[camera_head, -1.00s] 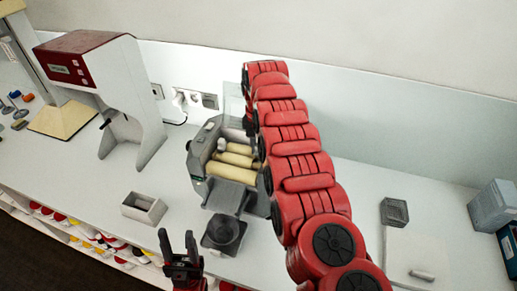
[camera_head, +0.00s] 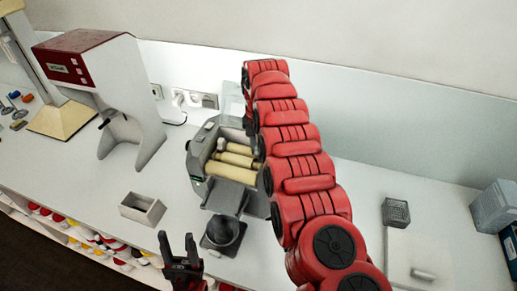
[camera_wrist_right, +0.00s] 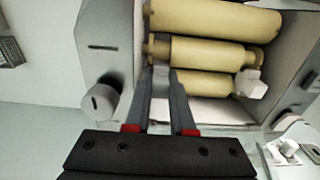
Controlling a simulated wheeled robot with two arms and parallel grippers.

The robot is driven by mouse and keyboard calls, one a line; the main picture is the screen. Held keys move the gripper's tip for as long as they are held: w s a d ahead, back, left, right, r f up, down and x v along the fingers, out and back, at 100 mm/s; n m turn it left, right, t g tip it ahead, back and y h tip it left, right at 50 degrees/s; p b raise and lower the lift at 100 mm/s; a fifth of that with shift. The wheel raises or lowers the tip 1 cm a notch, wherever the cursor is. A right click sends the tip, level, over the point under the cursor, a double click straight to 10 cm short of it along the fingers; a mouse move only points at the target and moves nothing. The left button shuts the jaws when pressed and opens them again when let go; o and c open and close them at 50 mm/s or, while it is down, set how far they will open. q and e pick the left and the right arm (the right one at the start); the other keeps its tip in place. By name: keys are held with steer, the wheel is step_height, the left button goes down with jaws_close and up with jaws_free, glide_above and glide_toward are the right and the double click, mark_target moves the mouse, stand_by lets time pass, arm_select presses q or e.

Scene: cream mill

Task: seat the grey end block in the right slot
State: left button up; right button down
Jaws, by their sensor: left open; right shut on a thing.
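The mill (camera_head: 197,168) stands on the bench with cream rollers (camera_head: 238,160) in it; the rollers also show in the right wrist view (camera_wrist_right: 212,52). My right gripper (camera_wrist_right: 161,84) is at one end of the rollers, its fingers shut on the grey end block (camera_wrist_right: 161,78), which is mostly hidden between them. Whether the block touches the slot, I cannot tell. The red right arm hides this end of the mill in the head view. A whitish block (camera_wrist_right: 250,84) sits at the opposite roller end. My left gripper (camera_head: 177,246) is open and empty, in front of the mill.
A grey tray (camera_head: 227,196) and dark bowl (camera_head: 222,232) stand at the mill's front. An open white box (camera_head: 142,208) is left of them. A knob (camera_wrist_right: 100,103) juts from the mill's side near my right gripper. The bench between box and mill is clear.

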steer(key=shift+f+b, duration=0.45)
steer(key=shift+b, duration=0.25)
stand_by(0.5)
steer(key=shift+s+f+b, duration=0.2)
steer(key=shift+f+b, duration=0.05)
steer(key=shift+b, duration=0.3)
stand_by(0.4)
